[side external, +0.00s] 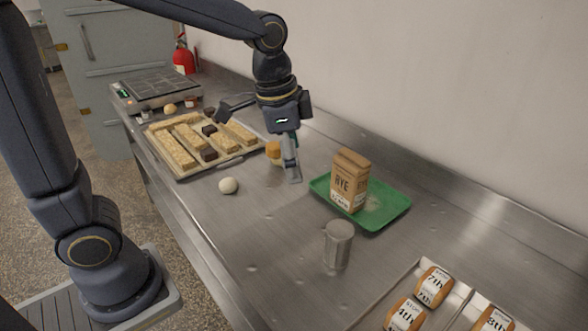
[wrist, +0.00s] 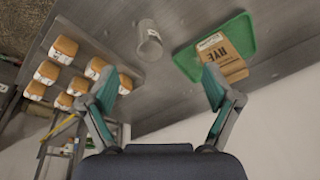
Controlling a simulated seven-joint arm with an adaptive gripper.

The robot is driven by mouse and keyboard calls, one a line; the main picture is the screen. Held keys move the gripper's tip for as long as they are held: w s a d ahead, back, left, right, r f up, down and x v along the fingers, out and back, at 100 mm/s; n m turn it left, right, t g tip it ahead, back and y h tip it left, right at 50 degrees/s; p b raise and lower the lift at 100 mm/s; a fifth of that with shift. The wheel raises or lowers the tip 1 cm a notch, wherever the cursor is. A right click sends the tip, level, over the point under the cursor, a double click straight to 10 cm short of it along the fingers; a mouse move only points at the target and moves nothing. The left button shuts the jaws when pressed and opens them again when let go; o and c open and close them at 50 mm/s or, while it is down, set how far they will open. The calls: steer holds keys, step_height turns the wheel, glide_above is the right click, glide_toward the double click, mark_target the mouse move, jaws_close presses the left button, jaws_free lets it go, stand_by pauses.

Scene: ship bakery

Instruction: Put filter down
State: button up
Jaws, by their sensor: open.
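Nothing in view is plainly marked as a filter. A grey metal cylinder (side external: 338,246), possibly the filter, stands upright on the steel counter in front of the green tray. In the wrist view, the cylinder (wrist: 149,42) lies beyond the fingertips, apart from them. My gripper (side external: 258,145) is wide open and empty above the counter, behind and left of the cylinder. Its spread fingers (wrist: 160,88) also show in the wrist view with nothing between them.
A paper RYE bag (side external: 349,182) stands on the green tray (side external: 388,216). A tray of baked bars (side external: 180,175), a pale dough ball (side external: 228,186) and an orange item (side external: 273,150) are near my gripper. Labelled loaves (side external: 434,286) sit front right. Counter left of the cylinder is clear.

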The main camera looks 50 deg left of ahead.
steer(key=s+a+r+n+t, duration=0.1)
steer(key=s+a+n, duration=0.1)
steer(key=s, duration=0.4)
steer(key=s+a+r+n+t, duration=0.1)
steer(key=s+a+n+t, duration=0.1)
steer(key=s+n, duration=0.3)
steer(key=shift+s+a, duration=0.7)
steer(key=shift+s, duration=0.2)
